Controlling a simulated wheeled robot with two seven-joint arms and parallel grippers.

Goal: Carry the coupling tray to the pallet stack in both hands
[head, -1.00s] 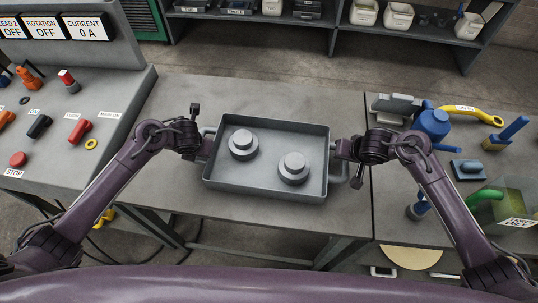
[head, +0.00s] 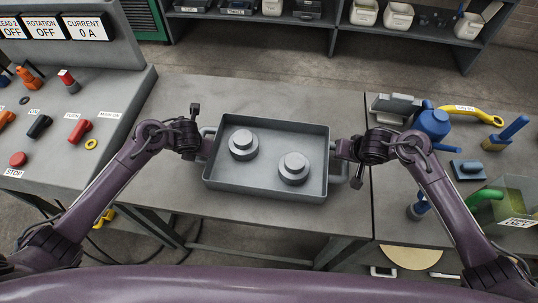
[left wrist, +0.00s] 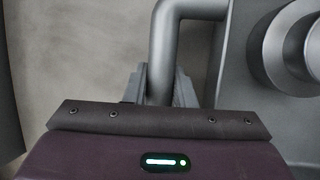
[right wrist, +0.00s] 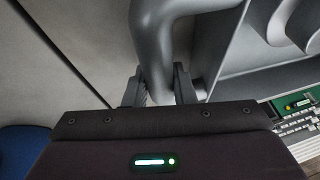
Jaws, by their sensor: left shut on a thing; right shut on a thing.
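The grey coupling tray (head: 262,188) is at the middle of the grey workbench in the head view. It holds two stepped round couplings, one at the left (head: 243,146) and one at the right (head: 293,169). My left gripper (head: 205,146) is shut on the tray's left handle (left wrist: 160,60). My right gripper (head: 343,149) is shut on the tray's right handle (right wrist: 152,50). Both handles pass between the fingers in the wrist views. I cannot tell whether the tray rests on the bench or hangs just above it. No pallet stack can be made out.
A control panel (head: 60,130) with knobs and a red stop button stands at the left. A right-hand bench holds a blue tool (head: 433,123), a yellow wrench (head: 472,114) and a clear green-toned bin (head: 510,203). Shelves (head: 335,30) with white bins stand behind, across open floor.

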